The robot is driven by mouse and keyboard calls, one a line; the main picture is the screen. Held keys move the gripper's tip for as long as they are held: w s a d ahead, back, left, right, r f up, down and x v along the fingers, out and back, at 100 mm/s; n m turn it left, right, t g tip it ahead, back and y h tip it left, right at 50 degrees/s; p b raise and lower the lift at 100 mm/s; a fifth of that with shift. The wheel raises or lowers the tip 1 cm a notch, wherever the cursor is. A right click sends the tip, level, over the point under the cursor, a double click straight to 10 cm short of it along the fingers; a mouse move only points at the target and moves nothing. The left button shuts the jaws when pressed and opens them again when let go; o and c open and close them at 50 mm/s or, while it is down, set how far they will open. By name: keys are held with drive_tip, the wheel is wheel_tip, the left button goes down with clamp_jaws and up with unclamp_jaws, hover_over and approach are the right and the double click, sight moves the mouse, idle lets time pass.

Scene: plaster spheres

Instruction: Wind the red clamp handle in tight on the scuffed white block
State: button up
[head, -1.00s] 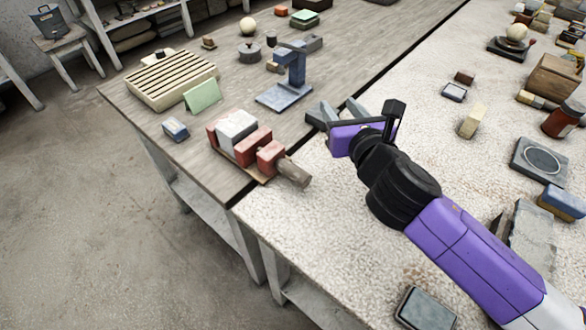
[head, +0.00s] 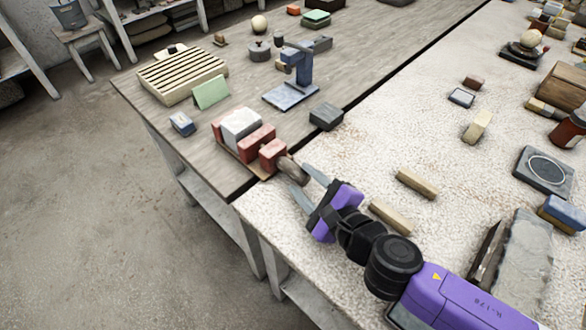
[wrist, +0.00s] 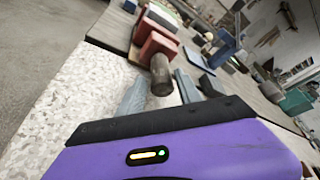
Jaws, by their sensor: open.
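The red clamp (head: 273,154) sits at the front edge of the wooden table, with the scuffed white block (head: 240,125) between its red jaws. A dull brown-grey cylindrical handle (head: 292,170) sticks out of its near end; it does not look red. In the wrist view the handle (wrist: 161,76) points toward me, and the red clamp (wrist: 157,44) and white block (wrist: 163,16) lie behind it. My gripper (head: 298,177) is open at the handle's end. Its grey fingers (wrist: 160,85) appear on either side of the handle; I cannot tell whether they touch it. Any gap between jaws and block is unclear.
A dark grey block (head: 326,116) and a blue stand (head: 290,90) are behind the clamp. Two tan wooden bars (head: 416,184) lie on the speckled table beside my arm.

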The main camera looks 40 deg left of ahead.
sight(293, 171)
drive_tip(key=shift+x, duration=2.6)
clamp_jaws()
